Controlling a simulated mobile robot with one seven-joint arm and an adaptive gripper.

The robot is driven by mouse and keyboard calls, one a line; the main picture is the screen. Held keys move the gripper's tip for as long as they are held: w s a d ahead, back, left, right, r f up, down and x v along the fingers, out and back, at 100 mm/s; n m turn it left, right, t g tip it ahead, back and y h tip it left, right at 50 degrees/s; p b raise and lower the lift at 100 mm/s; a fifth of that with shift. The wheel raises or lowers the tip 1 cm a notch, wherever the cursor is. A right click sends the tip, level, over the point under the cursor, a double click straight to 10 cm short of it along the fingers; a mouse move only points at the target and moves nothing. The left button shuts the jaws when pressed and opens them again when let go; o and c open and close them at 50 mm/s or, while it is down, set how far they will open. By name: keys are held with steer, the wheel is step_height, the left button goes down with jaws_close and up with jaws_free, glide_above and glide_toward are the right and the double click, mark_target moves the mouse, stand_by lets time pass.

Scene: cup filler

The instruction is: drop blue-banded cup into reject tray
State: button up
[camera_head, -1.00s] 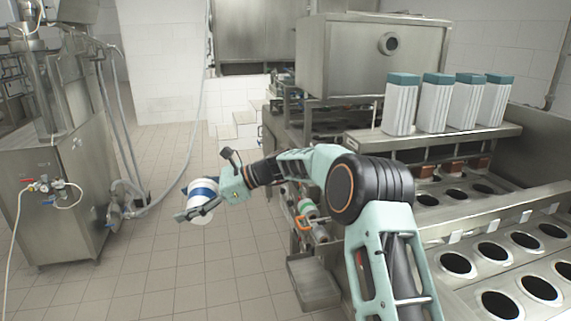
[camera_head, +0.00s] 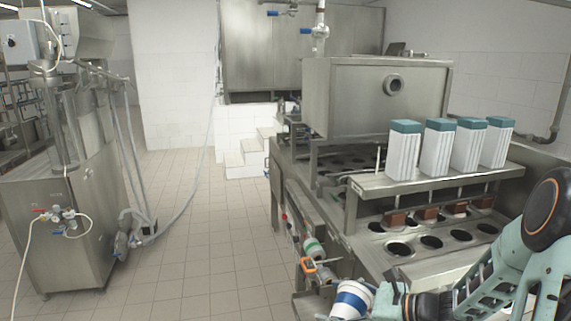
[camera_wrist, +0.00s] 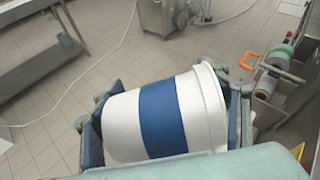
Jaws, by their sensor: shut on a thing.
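A white cup with a blue band (camera_head: 351,300) is low in the head view, tilted on its side. In the wrist view the cup (camera_wrist: 160,116) lies across between the two fingers of my gripper (camera_wrist: 165,125), which is shut on it and holds it in the air. In the head view my gripper (camera_head: 372,302) is at the lower edge, beside the machine. The reject tray seems to be the steel edge (camera_head: 303,303) just left of the cup; most of it is hidden or out of frame.
Rolls with an orange handle (camera_head: 310,266) stick out from the machine's side, close behind the cup. The filler deck with round holes (camera_head: 430,242) and several teal-topped cartons (camera_head: 435,147) is to the right. The tiled floor (camera_head: 190,225) at left is open.

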steer(key=shift+s+d+m+t+h, duration=0.2)
steer(key=shift+s+d, duration=0.2)
steer(key=shift+s, duration=0.2)
steer(key=shift+s+d+m+t+h, duration=0.1)
steer(key=shift+s+d+t, duration=0.1)
steer(key=shift+s+d, duration=0.3)
steer(key=shift+a+f, duration=0.1)
steer(key=shift+w, duration=0.2)
